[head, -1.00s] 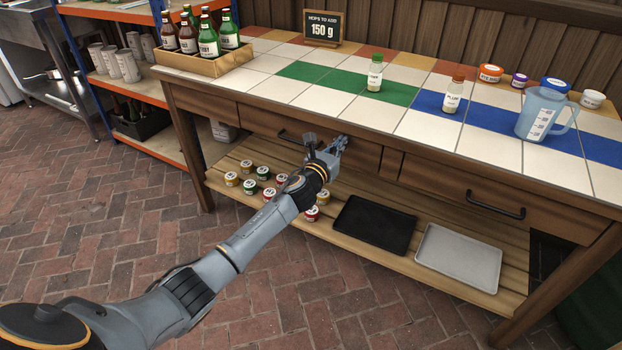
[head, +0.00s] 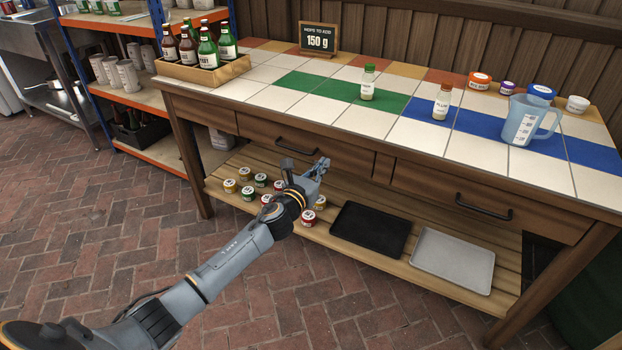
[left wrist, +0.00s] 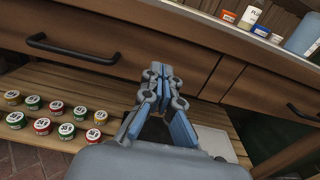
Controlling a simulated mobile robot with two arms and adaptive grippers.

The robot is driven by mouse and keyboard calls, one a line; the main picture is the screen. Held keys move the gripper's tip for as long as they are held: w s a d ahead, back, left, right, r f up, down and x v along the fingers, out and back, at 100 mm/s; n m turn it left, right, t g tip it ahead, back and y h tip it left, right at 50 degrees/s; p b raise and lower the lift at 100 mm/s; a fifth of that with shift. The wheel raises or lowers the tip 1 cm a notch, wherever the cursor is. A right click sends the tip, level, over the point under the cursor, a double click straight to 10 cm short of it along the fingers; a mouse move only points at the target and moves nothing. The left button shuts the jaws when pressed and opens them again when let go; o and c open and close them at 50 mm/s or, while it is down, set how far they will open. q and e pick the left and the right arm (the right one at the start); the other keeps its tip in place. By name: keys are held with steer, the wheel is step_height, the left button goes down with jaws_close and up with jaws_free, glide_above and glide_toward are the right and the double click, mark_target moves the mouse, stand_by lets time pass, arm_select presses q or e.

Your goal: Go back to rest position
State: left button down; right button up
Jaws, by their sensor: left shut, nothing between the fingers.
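My left gripper (head: 322,166) is in front of the wooden workbench, just below the left drawer's right part. Its fingers are shut with nothing between them. In the left wrist view the shut fingers (left wrist: 164,80) point toward the drawer fronts. The left drawer (head: 300,145) with its dark handle (head: 295,147) looks closed, and the gripper is apart from that handle. My right gripper is in neither view.
Several small tins (head: 247,193), a black tray (head: 370,230) and a grey tray (head: 453,260) lie on the lower shelf. The tabletop holds a bottle crate (head: 203,70), two small bottles, lidded tubs and a blue jug (head: 525,122). Brick floor in front is clear.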

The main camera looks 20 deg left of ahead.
arm_select(q)
steer(key=s, duration=0.6)
steer(key=shift+a+r+p, duration=0.2)
steer(key=shift+r+p, duration=0.05)
steer(key=shift+p, duration=0.1)
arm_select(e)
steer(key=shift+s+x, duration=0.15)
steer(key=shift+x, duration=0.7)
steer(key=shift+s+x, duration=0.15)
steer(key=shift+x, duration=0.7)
